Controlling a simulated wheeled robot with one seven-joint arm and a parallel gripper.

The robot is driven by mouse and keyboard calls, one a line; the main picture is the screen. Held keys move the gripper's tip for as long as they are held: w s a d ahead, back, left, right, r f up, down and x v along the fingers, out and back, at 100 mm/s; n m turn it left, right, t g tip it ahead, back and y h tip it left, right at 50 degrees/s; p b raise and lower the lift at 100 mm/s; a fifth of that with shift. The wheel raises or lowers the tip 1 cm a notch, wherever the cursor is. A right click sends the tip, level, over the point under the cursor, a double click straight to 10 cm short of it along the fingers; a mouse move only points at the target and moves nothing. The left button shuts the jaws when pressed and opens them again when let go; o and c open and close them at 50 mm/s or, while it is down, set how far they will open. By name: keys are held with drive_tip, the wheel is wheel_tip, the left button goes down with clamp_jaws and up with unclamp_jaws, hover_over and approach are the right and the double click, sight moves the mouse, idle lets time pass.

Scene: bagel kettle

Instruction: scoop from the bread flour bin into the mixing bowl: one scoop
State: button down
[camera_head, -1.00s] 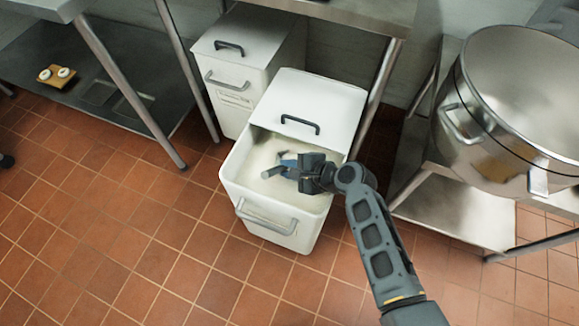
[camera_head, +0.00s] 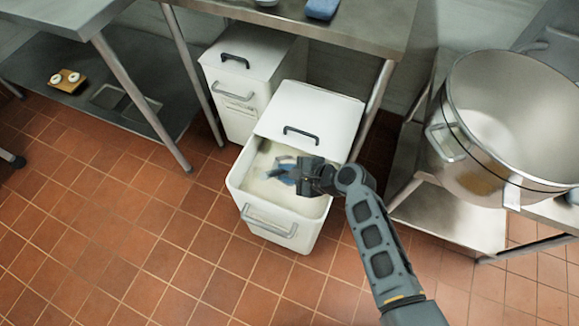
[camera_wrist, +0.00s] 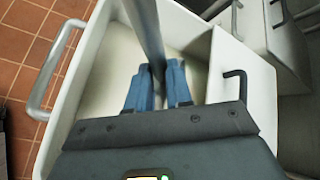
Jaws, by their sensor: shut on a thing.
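The open white bin (camera_head: 237,190) stands on the floor and holds pale flour (camera_head: 258,191); it also fills much of the wrist view (camera_wrist: 65,112). My gripper (camera_head: 286,170) reaches down into the open front part of this bin. Its blue fingers (camera_wrist: 158,72) are shut on a grey metal bar, the scoop's handle (camera_wrist: 144,28), which runs up the wrist view. The scoop's far end is not clear in either view, so I cannot tell whether it carries flour. I cannot pick out the mixing bowl with certainty.
The bin's lid (camera_head: 320,115) covers its rear part. A second white bin (camera_head: 240,75) stands behind, under the steel table (camera_head: 350,22). A blue item (camera_head: 322,9) lies on that table. A large steel pot (camera_head: 470,185) stands at right. Floor at left is clear.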

drive_tip(key=s+a+r+p, duration=0.1)
drive_tip(key=s+r+p, duration=0.1)
drive_tip(key=r+p, duration=0.2)
drive_tip(key=s+a+r+t+p, duration=0.1)
drive_tip(key=s+r+p, duration=0.1)
drive_tip(key=r+p, duration=0.3)
wheel_tip(320, 180, up, 2)
drive_tip(key=shift+a+r+n+h, duration=0.1)
drive_tip(key=shift+a+n+h, duration=0.15)
drive_tip(key=shift+n+h, duration=0.15)
drive_tip(key=s+a+n+t+h, duration=0.1)
drive_tip(key=s+a+n+t, duration=0.1)
drive_tip(key=s, duration=0.5)
drive_tip(key=shift+a+r+n+t+h, duration=0.35)
drive_tip(key=shift+a+t, duration=0.25)
drive_tip(key=shift+a, duration=0.6)
idle(0.3)
